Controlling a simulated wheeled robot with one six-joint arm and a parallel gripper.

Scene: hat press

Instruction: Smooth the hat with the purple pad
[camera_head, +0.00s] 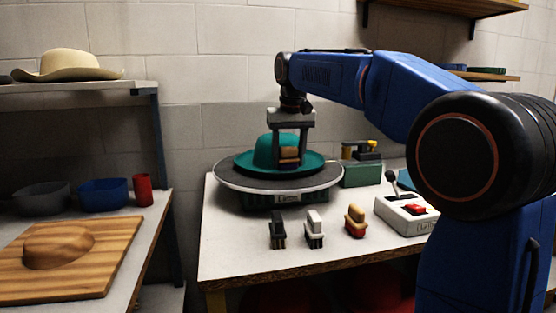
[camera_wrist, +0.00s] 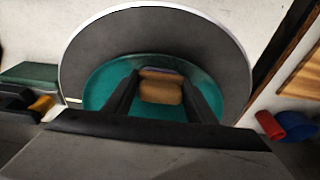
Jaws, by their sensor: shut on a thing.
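The teal hat (camera_head: 268,148) sits brim down on a round dark grey plate (camera_head: 230,178) with a pale rim. My gripper (camera_head: 289,158) points down at the right front of the hat's crown, over the brim. It is shut on a pad with a tan wooden grip (camera_head: 289,152). In the wrist view the tan grip (camera_wrist: 160,90) is between the two dark fingers, with a thin purple edge (camera_wrist: 160,71) showing at its far side. The pad is close to the crown; I cannot tell whether it touches. The pad's underside is hidden.
A dark brush (camera_head: 277,229), a pale brush (camera_head: 314,229) and a yellow and red brush (camera_head: 355,220) stand along the table front. A white control box (camera_head: 405,214) with a lever and red button is at right. A green box (camera_head: 362,174) stands behind.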

